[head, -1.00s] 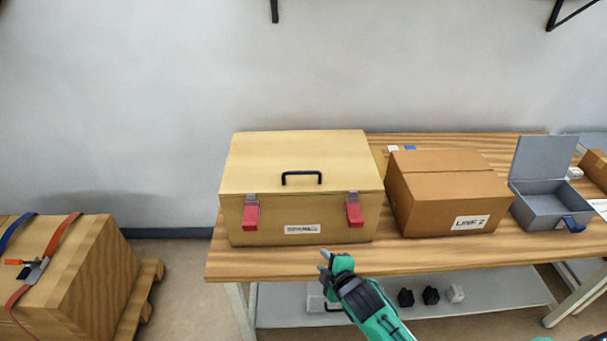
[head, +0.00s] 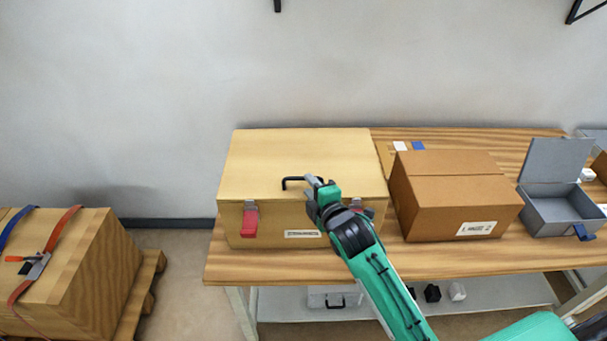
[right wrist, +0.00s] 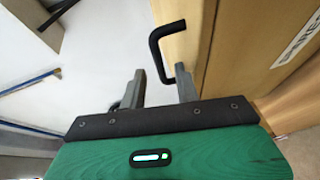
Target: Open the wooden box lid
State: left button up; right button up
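The wooden box (head: 262,205) stands on the bench with its lid (head: 270,160) closed. A black handle (head: 290,180) is on the lid's top; its right part is hidden by my right gripper. In the right wrist view the handle (right wrist: 154,42) shows just beyond and between the fingers. My right gripper (head: 318,184) is at the handle's right end, and in the right wrist view its two fingers (right wrist: 160,88) are apart. Whether they touch the handle I cannot tell.
A cardboard box (head: 455,195) stands right of the wooden box, and an open grey metal box (head: 555,205) is farther right. A strapped crate (head: 70,260) is on a pallet at left. A lower shelf (head: 400,308) holds small items.

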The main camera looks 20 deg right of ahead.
aim_at(304, 180)
jog(key=shift+p+x, duration=0.55)
jog(key=shift+x, duration=1.9)
jog(key=shift+c, duration=0.2)
grip_shut()
